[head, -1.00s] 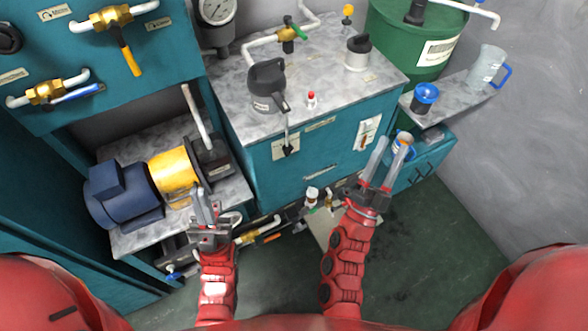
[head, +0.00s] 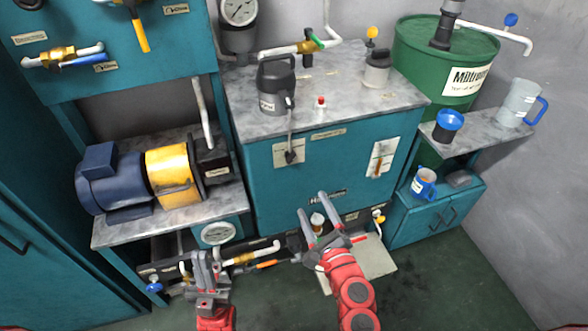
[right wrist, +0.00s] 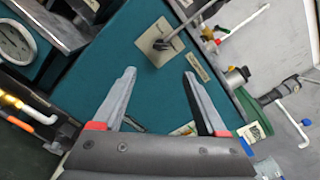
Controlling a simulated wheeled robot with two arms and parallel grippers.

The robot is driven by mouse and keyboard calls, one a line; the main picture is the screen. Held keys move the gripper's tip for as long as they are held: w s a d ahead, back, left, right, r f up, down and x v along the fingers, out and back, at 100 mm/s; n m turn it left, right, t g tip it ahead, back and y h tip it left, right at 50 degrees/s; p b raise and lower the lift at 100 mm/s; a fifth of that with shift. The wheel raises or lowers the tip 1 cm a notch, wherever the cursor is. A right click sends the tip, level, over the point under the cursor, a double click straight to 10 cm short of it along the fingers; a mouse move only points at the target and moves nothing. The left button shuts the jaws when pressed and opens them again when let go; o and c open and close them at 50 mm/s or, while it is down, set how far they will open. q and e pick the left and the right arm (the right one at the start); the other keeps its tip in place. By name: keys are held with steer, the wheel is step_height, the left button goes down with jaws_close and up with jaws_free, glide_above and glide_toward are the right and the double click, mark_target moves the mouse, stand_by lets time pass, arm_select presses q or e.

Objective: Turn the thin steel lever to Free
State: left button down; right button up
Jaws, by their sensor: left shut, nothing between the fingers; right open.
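The thin steel lever (head: 289,128) stands on the front of the teal cabinet, pointing up from a dark pivot on a pale label plate (head: 278,153). It also shows in the right wrist view (right wrist: 185,28), rising from its plate beyond my fingertips. The plate's lettering is too small to read. My right gripper (head: 312,203) is open and empty, below the lever and apart from it; its spread fingers show in the right wrist view (right wrist: 159,72). My left gripper (head: 206,256) is shut and empty, low at the left near the pipes.
Pipes and valves (head: 245,258) run low by my grippers. A blue motor (head: 105,185) stands left. A green drum (head: 420,50) and shelf (head: 478,130) are at right.

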mark_target(293, 160)
steer(key=x, duration=1.5)
steer(key=shift+w+b, duration=0.35)
steer(key=shift+b, duration=0.05)
jaws_close()
